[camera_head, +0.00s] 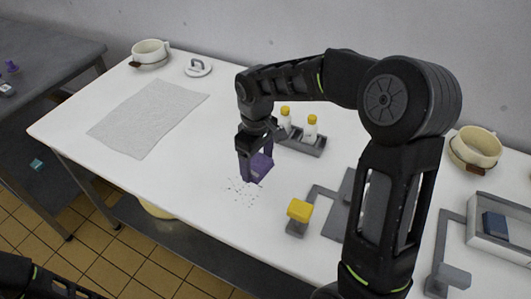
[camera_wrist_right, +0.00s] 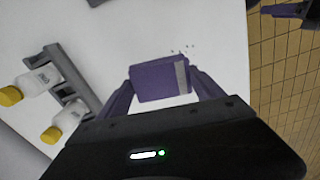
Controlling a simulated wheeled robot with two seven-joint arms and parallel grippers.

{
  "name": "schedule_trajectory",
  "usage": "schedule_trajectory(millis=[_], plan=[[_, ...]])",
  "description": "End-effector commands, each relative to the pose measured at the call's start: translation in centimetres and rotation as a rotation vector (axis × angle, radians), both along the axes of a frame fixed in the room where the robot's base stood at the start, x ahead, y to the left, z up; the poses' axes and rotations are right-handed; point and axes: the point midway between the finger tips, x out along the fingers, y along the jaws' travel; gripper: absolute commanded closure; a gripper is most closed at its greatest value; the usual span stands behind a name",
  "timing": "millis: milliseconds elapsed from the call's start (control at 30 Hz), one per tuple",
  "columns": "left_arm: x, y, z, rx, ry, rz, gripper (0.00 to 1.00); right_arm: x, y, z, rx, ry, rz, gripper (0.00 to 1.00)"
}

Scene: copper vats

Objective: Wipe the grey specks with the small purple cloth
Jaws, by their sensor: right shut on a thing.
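The small purple cloth (camera_head: 260,166) looks like a purple block with a grey strip along one edge. My right gripper (camera_head: 254,172) is shut on it, just above or at the white table; I cannot tell whether it touches. In the right wrist view the cloth (camera_wrist_right: 158,80) sits between the two fingers of the gripper (camera_wrist_right: 165,85). The grey specks (camera_head: 242,189) are scattered on the table just beside and in front of the cloth. A few specks (camera_wrist_right: 184,48) also show past the cloth in the right wrist view.
A grey rack (camera_head: 303,142) with two yellow-capped bottles stands behind the gripper. A yellow-topped block (camera_head: 299,211) on a grey fixture is to the right. A grey mat (camera_head: 150,117), a cream pot (camera_head: 150,52) and a white handled disc (camera_head: 198,68) lie left.

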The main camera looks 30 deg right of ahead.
Motion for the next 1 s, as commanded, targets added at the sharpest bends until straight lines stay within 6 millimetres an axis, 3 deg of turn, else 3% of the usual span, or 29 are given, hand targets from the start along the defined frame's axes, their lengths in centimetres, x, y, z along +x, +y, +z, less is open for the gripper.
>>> schedule_trajectory(millis=[33, 167, 533, 1000], plan=[[0.0, 0.0, 0.9, 0.001, 0.001, 0.0, 0.44, -0.6, -0.7, 0.9, 0.0, 0.0, 0.046, 0.56], [-0.1, 0.0, 1.2, 0.001, 0.002, 0.0, 0.44, -1.4, -1.6, 1.1, 0.001, 0.0, 0.133, 0.56], [-0.1, 0.0, 0.9, 0.001, 0.002, 0.0, 0.44, -1.5, -1.6, 0.8, 0.001, 0.0, 0.146, 0.56], [0.1, 0.0, -2.0, -0.001, -0.001, -0.001, 0.44, -1.8, -2.3, -3.0, 0.001, 0.001, 0.146, 0.56]])
